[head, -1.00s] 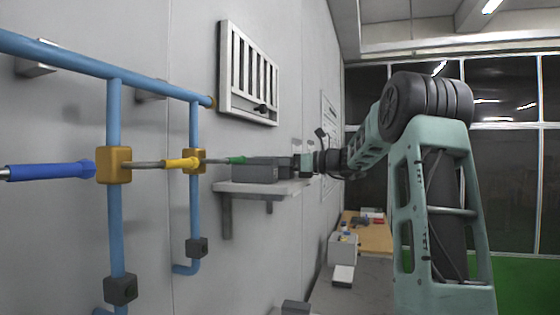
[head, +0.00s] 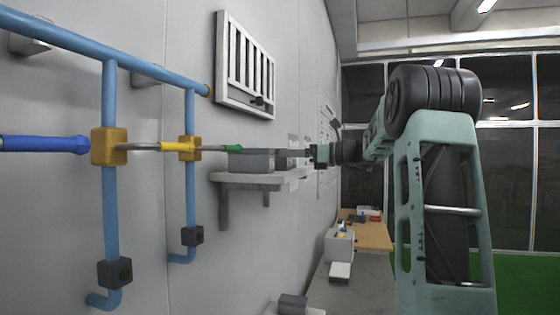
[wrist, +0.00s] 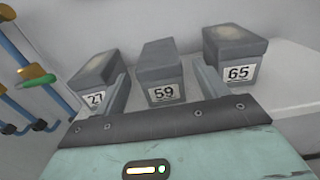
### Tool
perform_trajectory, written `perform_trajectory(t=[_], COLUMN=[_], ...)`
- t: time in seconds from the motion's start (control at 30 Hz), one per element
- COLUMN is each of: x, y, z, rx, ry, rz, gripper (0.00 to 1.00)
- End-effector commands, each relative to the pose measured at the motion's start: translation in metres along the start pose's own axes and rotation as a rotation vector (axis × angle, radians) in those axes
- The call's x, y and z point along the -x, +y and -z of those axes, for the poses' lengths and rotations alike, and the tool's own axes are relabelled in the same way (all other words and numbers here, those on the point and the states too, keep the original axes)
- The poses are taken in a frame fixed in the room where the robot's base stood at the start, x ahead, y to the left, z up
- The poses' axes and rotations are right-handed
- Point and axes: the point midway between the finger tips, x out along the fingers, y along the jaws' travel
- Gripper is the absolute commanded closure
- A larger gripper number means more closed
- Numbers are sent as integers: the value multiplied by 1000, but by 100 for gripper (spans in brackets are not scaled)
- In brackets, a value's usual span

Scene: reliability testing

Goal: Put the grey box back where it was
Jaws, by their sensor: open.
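Three grey lidded boxes stand in a row on a pale wall shelf (head: 225,178). In the wrist view they are box 27 (wrist: 96,72), tilted in the picture at left, box 59 (wrist: 161,68) in the middle and box 65 (wrist: 235,50) at right. The head view shows grey boxes (head: 250,159) on the shelf, partly overlapping. My gripper (wrist: 165,80) is open and empty. Its fingers show on either side of box 59's front, one near box 27 and one toward box 65. The gripper (head: 300,153) is at the shelf's right end in the head view.
Blue pipes (head: 110,200) with yellow joints and coloured handles run along the wall left of the shelf. A white vent grille (head: 245,65) is above it. A bench (head: 350,290) with a white box (head: 339,245) stands below at right.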

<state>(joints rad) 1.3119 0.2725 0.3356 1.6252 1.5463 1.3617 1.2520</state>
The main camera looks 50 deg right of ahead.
Motion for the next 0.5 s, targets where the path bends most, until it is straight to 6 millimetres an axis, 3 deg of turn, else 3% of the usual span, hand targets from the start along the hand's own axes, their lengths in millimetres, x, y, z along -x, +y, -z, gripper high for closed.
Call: perform_trajectory(t=[0.2,0.5], x=[44,67], y=[0,0], z=[3,0], rx=[1,0], ry=[0,0], rz=[2,-1], gripper=[27,27])
